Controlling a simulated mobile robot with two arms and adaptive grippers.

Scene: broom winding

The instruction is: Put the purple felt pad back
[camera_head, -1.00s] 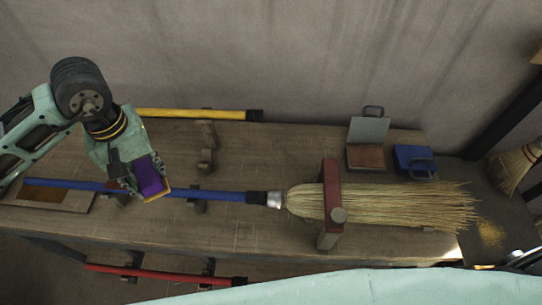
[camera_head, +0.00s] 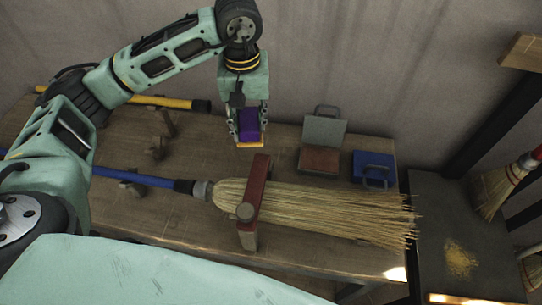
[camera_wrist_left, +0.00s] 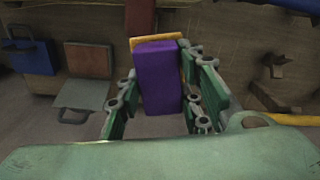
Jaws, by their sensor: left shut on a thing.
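My left gripper (camera_head: 250,138) is shut on the purple felt pad (camera_head: 249,122), a block with an orange-tan edge. The pad is held above the back part of the bench, just behind the red clamp bar. In the left wrist view the pad (camera_wrist_left: 158,78) stands between the green fingers, its orange edge away from the palm. An open hinged case (camera_head: 320,158) with a grey lid and a reddish-brown inside lies to the right of the gripper. My right gripper is not in view.
A straw broom (camera_head: 330,207) with a blue handle lies along the bench, its head under a red clamp (camera_head: 255,195). A blue handled case (camera_head: 374,168) lies right of the open one. A yellow handle (camera_head: 170,102) lies at the back left. Wooden bench (camera_head: 190,222) is bare in front.

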